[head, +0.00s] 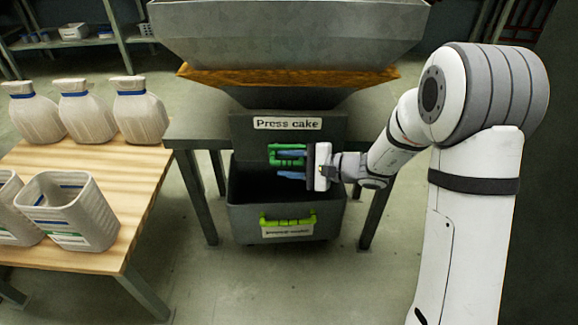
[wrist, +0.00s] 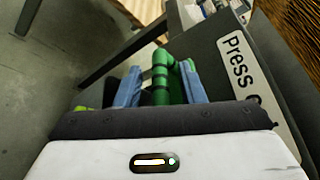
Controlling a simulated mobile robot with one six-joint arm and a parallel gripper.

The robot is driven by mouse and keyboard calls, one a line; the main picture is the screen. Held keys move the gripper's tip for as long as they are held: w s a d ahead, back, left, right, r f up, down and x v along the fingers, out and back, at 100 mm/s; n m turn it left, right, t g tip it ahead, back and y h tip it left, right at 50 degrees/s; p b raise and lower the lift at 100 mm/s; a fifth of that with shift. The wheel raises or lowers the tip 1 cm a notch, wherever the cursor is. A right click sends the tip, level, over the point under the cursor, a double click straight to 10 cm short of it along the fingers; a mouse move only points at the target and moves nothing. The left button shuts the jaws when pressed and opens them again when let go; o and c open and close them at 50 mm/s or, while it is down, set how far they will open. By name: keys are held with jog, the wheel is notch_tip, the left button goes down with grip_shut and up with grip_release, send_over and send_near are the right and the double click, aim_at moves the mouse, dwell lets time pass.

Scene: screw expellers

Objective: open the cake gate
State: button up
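The cake gate is a dark grey panel (head: 243,131) below the hopper, with a white "Press cake" label (head: 287,123) and a green handle (head: 273,155). My gripper (head: 291,164) reaches in from the right, its blue fingers spread apart. In the head view the upper finger overlaps the handle and the lower finger sits just below it. In the wrist view my gripper (wrist: 160,86) has a bar of the green handle (wrist: 160,72) between its fingers, with gaps visible. The right finger partly covers the handle's other side. Contact cannot be told.
A dark open bin (head: 241,217) with a lime green handle (head: 300,222) stands below the gate. The grey stand (head: 190,128) has legs on both sides. A wooden table (head: 125,205) with jugs (head: 140,115) and open containers (head: 70,212) is at left. Floor is clear in front.

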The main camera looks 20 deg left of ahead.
jog(key=shift+a, duration=0.25)
jog(key=shift+c, duration=0.3)
grip_shut()
